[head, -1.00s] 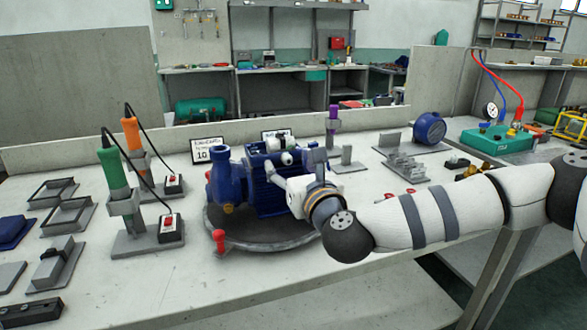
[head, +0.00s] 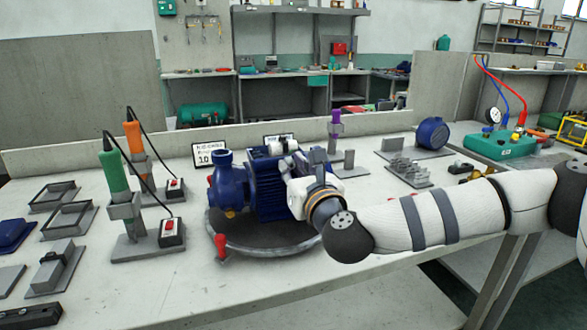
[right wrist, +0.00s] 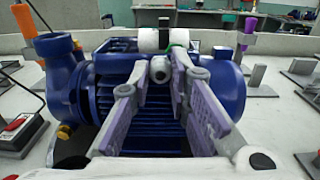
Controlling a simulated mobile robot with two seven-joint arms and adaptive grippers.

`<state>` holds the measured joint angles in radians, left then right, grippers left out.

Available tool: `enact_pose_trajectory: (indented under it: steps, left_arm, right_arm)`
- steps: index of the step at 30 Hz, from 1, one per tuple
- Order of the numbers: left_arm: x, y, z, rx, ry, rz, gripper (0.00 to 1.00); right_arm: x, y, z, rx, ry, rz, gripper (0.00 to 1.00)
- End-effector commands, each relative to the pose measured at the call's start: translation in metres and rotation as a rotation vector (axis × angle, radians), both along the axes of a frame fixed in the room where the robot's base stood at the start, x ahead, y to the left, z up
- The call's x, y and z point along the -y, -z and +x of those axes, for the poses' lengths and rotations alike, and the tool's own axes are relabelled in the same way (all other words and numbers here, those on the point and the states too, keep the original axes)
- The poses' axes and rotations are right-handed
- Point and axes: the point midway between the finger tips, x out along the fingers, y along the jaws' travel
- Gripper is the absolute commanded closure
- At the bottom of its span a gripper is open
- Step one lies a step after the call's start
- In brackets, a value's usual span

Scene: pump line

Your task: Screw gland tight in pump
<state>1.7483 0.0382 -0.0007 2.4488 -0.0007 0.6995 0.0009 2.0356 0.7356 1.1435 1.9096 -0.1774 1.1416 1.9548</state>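The blue pump (head: 226,180) with its ribbed motor (head: 268,193) stands on a round dark turntable (head: 255,248). A small grey rounded gland (right wrist: 160,69) shows at the motor's top side in the right wrist view, below a white cylinder (right wrist: 153,40). My right gripper (right wrist: 161,68) has its purple-padded fingers on both sides of the gland, with no clear gap. It appears shut on it. In the head view the right gripper (head: 305,165) reaches the motor from the right and hides the gland. My left gripper is not in view.
Green (head: 113,170) and orange (head: 133,136) tools stand in holders at left, with cables to switch boxes. A red knob (head: 221,245) stands at the turntable's front. Grey fixtures (head: 407,172) and a teal box (head: 498,143) with hoses are at right.

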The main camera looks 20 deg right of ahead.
Motion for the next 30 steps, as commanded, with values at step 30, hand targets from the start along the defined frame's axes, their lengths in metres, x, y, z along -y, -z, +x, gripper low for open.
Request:
enact_pose_trajectory:
  steps: [30]
  left_arm:
    - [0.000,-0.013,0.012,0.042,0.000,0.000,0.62]
  right_arm:
    - [0.000,0.000,0.000,0.013,0.001,-0.303,0.63]
